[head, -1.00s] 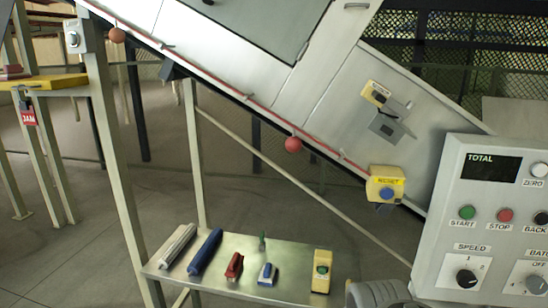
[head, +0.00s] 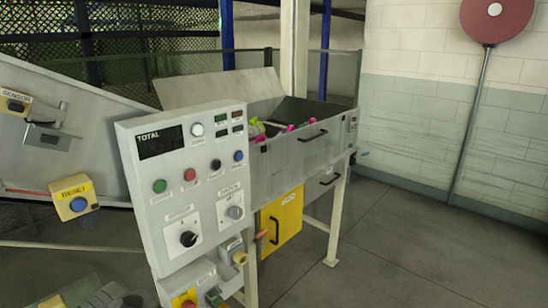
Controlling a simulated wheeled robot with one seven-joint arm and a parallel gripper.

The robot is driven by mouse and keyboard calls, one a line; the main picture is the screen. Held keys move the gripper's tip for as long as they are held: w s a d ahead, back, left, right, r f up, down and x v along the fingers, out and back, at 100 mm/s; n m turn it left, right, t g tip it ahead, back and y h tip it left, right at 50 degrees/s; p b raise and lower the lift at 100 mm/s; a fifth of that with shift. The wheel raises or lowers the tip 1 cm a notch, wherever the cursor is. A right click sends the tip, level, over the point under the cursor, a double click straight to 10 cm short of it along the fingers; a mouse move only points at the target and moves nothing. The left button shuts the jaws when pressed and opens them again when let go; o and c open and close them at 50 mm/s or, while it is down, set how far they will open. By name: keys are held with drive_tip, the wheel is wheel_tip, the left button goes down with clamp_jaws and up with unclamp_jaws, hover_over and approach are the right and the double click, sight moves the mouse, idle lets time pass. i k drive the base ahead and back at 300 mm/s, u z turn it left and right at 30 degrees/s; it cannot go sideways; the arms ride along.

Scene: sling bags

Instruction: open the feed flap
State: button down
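A grey metal hopper (head: 300,150) stands right of the control panel, with colourful pink and green items (head: 272,128) showing at its open top. Its front wall has a black bar handle (head: 312,136). Below it hangs a shut yellow door (head: 282,225) with a dark upright handle (head: 273,230); a small orange knob (head: 262,235) shows at its left edge. A grey front with another handle (head: 328,178) is beside the yellow door. No readable label marks which of these is the feed flap. My gripper is not in view.
The control panel (head: 185,190) with buttons and dials stands in front of the hopper's left side. A sloping grey conveyor casing (head: 85,125) with a yellow reset box (head: 75,197) is at left. Open floor (head: 400,250) lies at right, before a tiled wall.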

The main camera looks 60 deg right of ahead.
sight(283, 150)
drive_tip(key=z, duration=2.6)
drive_tip(key=k, duration=1)
drive_tip(key=z, duration=0.9)
drive_tip(key=i, duration=1.9)
drive_tip(key=u, duration=0.7)
drive_tip(key=i, duration=0.9)
drive_tip(key=u, duration=1.65)
drive_tip(key=i, duration=0.75)
drive_tip(key=u, duration=0.7)
